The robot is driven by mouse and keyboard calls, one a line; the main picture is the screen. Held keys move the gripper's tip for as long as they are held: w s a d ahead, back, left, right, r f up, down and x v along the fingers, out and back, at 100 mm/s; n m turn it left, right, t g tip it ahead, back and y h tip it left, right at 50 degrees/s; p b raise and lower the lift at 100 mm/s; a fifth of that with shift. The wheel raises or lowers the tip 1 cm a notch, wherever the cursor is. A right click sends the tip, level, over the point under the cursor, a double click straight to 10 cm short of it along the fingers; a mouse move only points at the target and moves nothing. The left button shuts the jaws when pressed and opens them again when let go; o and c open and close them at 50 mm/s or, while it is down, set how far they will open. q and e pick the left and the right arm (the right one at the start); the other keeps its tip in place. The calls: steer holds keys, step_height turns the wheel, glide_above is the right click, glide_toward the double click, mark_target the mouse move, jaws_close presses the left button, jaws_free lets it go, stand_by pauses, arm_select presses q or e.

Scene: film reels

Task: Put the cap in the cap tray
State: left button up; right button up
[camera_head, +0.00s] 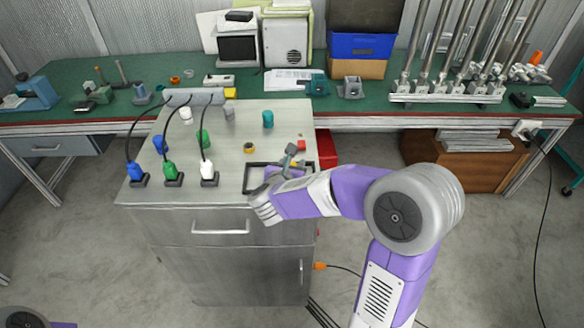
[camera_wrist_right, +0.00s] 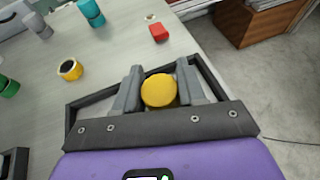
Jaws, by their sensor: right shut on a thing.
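A round yellow cap (camera_wrist_right: 158,90) sits between the two grey fingers of my right gripper (camera_wrist_right: 160,86) in the right wrist view. The gripper is shut on it. In the head view the right gripper (camera_head: 288,160) is over the front right of the grey cabinet top, and the cap is mostly hidden. The black-rimmed cap tray (camera_head: 249,178) lies beneath it; its rim also shows in the wrist view (camera_wrist_right: 92,97). The cap is within the rim's outline; I cannot tell whether it touches the floor of the tray. My left gripper is out of view.
On the cabinet top (camera_head: 235,120) stand a yellow ring-like piece (camera_head: 249,148), a teal cylinder (camera_head: 268,119), a red block (camera_head: 301,145) and several coloured pieces. Black cables with blue (camera_head: 137,172), green (camera_head: 169,171) and white (camera_head: 207,170) plugs stand at its front left.

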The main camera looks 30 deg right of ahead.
steer(key=shift+f+b, duration=0.2)
steer(key=shift+b, duration=0.15)
steer(key=o, duration=1)
steer(key=shift+r, duration=0.15)
steer(key=shift+r+p, duration=0.2)
steer(key=shift+p, duration=0.3)
steer(key=p+v, duration=0.2)
steer(key=v, duration=1)
steer(key=shift+f, duration=0.15)
